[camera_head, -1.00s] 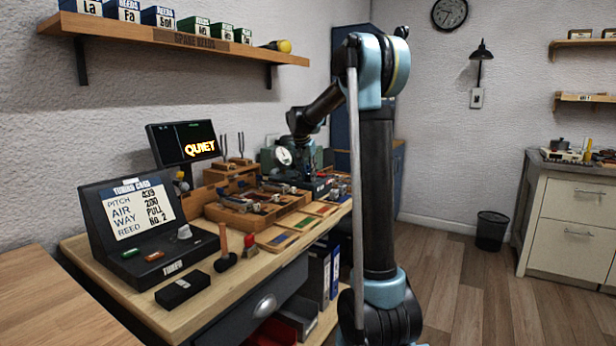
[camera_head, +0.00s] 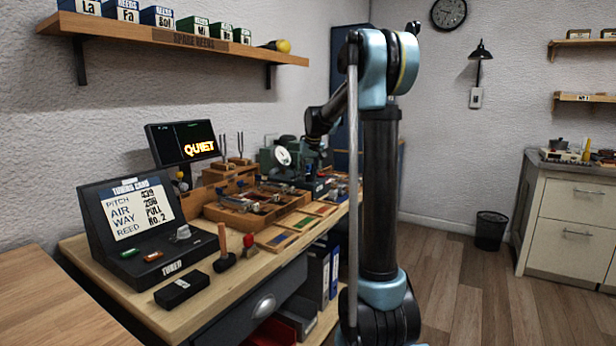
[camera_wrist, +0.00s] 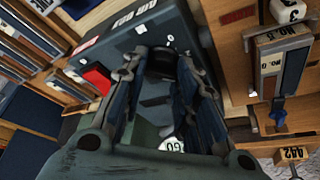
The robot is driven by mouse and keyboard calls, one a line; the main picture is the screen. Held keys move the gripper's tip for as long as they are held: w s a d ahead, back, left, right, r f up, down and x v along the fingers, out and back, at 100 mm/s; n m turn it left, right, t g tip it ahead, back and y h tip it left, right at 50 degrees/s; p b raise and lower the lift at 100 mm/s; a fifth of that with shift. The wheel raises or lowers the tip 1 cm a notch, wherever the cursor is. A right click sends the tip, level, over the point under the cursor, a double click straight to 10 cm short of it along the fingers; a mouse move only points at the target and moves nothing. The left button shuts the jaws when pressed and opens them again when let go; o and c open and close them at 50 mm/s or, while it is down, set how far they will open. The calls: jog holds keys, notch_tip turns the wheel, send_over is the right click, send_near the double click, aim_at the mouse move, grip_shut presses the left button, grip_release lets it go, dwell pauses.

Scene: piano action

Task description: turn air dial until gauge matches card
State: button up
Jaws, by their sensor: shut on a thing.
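The tuning card (camera_head: 138,208) stands at the left of the bench in the head view; it reads pitch 439, air 200, way pull, reed No. 2. The round white gauge (camera_head: 282,156) is on the green machine at the back of the bench; its needle is too small to read. In the wrist view, my gripper (camera_wrist: 165,68) is shut on the dark air dial (camera_wrist: 164,60), which sits on a grey-blue panel (camera_wrist: 132,40). The fingers hide much of the dial. In the head view the gripper is hard to make out beside the machine.
A screen (camera_head: 184,142) reads QUIET. A wooden tray (camera_head: 250,215) of parts fills the mid-bench, with tuning forks behind. A mallet (camera_head: 224,248) and black box (camera_head: 182,289) lie in front. In the wrist view, wooden racks (camera_wrist: 280,60) stand close on the right.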

dwell(0.4)
jog(key=o, duration=1.1)
jog(key=shift+c, duration=0.2)
jog(key=shift+r, duration=0.1)
jog(key=v, duration=1.1)
jog(key=shift+d+r, duration=0.2)
jog(key=shift+r, duration=0.05)
jog(key=shift+s, duration=0.2)
